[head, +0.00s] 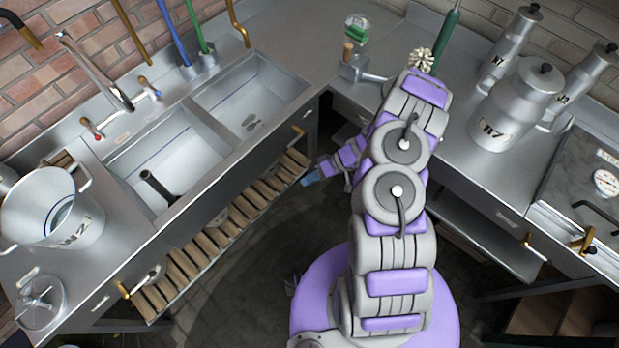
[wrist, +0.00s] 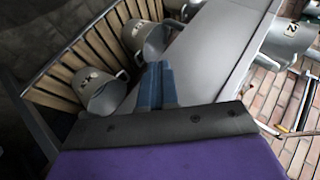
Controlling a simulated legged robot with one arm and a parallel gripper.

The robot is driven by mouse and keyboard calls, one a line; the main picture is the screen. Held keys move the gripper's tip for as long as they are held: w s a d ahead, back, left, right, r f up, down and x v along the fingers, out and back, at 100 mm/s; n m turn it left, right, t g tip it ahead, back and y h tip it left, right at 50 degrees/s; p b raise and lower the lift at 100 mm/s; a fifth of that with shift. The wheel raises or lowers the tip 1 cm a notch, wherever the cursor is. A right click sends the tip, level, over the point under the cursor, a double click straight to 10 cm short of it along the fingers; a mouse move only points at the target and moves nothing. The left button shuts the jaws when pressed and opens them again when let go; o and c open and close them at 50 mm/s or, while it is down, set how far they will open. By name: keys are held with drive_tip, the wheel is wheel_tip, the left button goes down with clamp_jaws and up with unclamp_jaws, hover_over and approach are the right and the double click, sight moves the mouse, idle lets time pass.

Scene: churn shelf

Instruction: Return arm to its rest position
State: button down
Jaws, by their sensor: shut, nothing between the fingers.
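My gripper (head: 310,179) shows in the head view at the end of my folded grey and purple arm, left of the arm's joints and in front of the counter corner. Its blue fingers lie close together with nothing between them. In the wrist view the gripper (wrist: 157,86) is also shut and empty. Its blue fingertips overlap the view of the counter's edge and a metal churn on the slatted shelf; I cannot tell if they touch anything.
A double sink (head: 172,158) and a large metal pot (head: 78,228) are on the left. Metal churns (head: 500,112) stand on the right counter. A slatted shelf (head: 213,237) runs under the sink; the wrist view shows churns (wrist: 102,92) on it. Dark floor lies between the counters.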

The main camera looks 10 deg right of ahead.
idle(0.4)
drive_tip(key=s+a+r+g+h, duration=0.1)
drive_tip(key=s+a+r, duration=0.1)
drive_tip(key=r, duration=0.7)
drive_tip(key=s+a+r+n+g+h, duration=0.1)
drive_tip(key=s+a+r, duration=0.1)
drive_tip(key=r, duration=0.6)
drive_tip(key=s+a+r+g, duration=0.1)
drive_tip(key=s+a+r, duration=0.15)
drive_tip(key=r, duration=0.65)
drive_tip(key=s+d+r+m+h, duration=0.2)
drive_tip(key=s+d+r+h, duration=0.1)
drive_tip(key=s, duration=0.4)
drive_tip(key=s+d+r+m+t+h, duration=0.1)
drive_tip(key=s+d+r+m+h, duration=0.1)
drive_tip(key=s+r, duration=0.4)
drive_tip(key=s+d+r+m+h, duration=0.2)
drive_tip(key=s+d+r, duration=0.3)
drive_tip(key=s, duration=0.3)
drive_tip(key=shift+t+h, duration=0.3)
drive_tip(key=shift+h, duration=0.6)
